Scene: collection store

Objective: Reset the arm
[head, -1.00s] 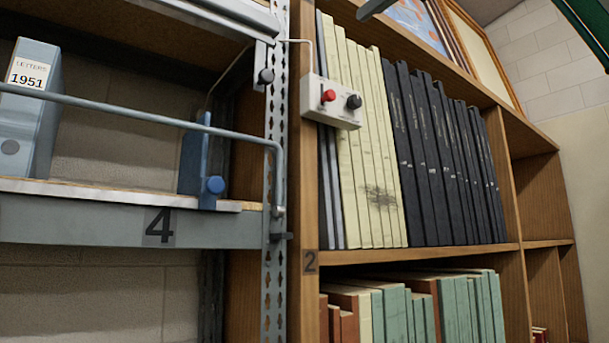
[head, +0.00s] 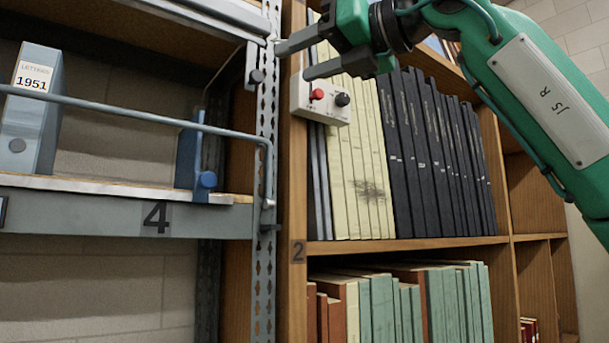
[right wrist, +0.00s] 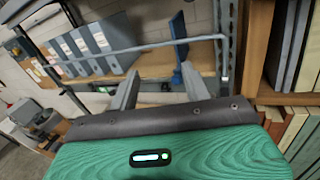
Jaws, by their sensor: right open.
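My right arm (head: 540,100), green with a pale plate, comes in from the upper right of the head view. Its right gripper (head: 293,60) points left, with two grey fingers apart and nothing seen between them. The fingers are in front of the upright post and just above the control box, overlapping its top edge in the picture; I cannot tell whether they touch. In the right wrist view the open fingers (right wrist: 160,82) point toward a shelf with binders. My left gripper is not in view.
A white control box (head: 322,101) with a red button and black knob sits on the wooden bookcase's edge. A metal rail (head: 140,119) crosses shelf 4, which holds a blue binder (head: 32,105) and blue bookend (head: 189,160).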

